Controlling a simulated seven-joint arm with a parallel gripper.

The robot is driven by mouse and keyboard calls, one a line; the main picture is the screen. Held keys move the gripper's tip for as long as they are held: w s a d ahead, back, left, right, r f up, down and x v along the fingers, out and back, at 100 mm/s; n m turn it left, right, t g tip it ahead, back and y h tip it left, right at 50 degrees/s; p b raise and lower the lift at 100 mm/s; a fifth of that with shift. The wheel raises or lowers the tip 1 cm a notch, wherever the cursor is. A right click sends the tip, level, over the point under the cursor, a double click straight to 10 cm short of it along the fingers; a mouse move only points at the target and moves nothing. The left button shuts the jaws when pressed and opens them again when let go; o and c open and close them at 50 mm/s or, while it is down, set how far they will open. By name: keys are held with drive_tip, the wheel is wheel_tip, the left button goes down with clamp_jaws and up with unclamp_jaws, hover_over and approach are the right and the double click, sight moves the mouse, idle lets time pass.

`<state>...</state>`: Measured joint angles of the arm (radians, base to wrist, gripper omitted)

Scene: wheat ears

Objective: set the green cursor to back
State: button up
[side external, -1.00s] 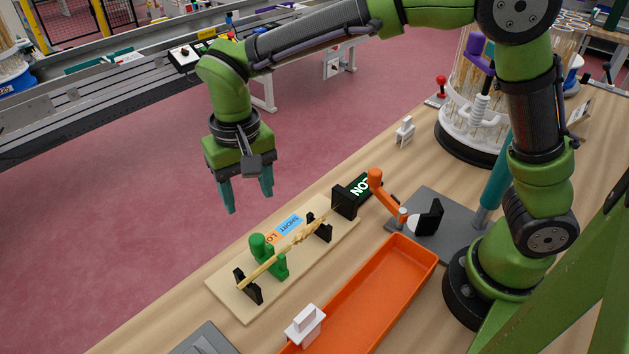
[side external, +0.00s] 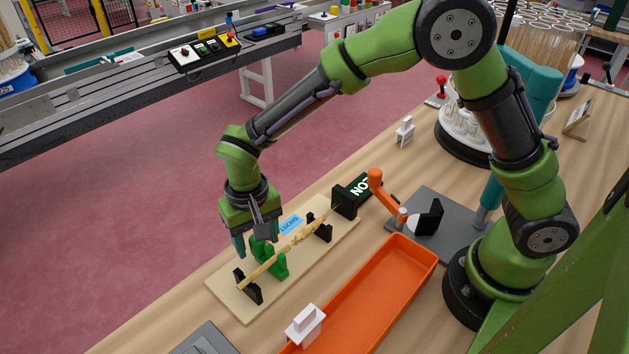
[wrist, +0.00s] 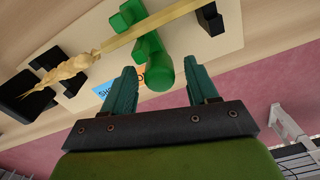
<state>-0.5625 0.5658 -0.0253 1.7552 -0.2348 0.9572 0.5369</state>
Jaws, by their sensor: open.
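My gripper (side external: 256,241) is open and pointing down at the cursor. In the wrist view its two teal fingers (wrist: 161,84) lie on either side of the knob; I cannot tell whether they touch it. The wheat ear (side external: 300,238) rests across black supports on the board. The blue SHORT label (side external: 291,224) shows behind the cursor.
A black block with a lit sign (side external: 361,186) stands at the board's far end. An orange crank (side external: 386,196) on a grey plate and an orange tray (side external: 420,251) lie to the right. A white-handled piece (side external: 305,322) is at the tray's near end.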

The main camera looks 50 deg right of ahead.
sight(244, 269)
clamp_jaws()
drive_tip(key=shift+a, duration=2.05)
unclamp_jaws()
drive_tip(key=shift+r, duration=0.1)
wheel_tip(244, 269, up, 17)
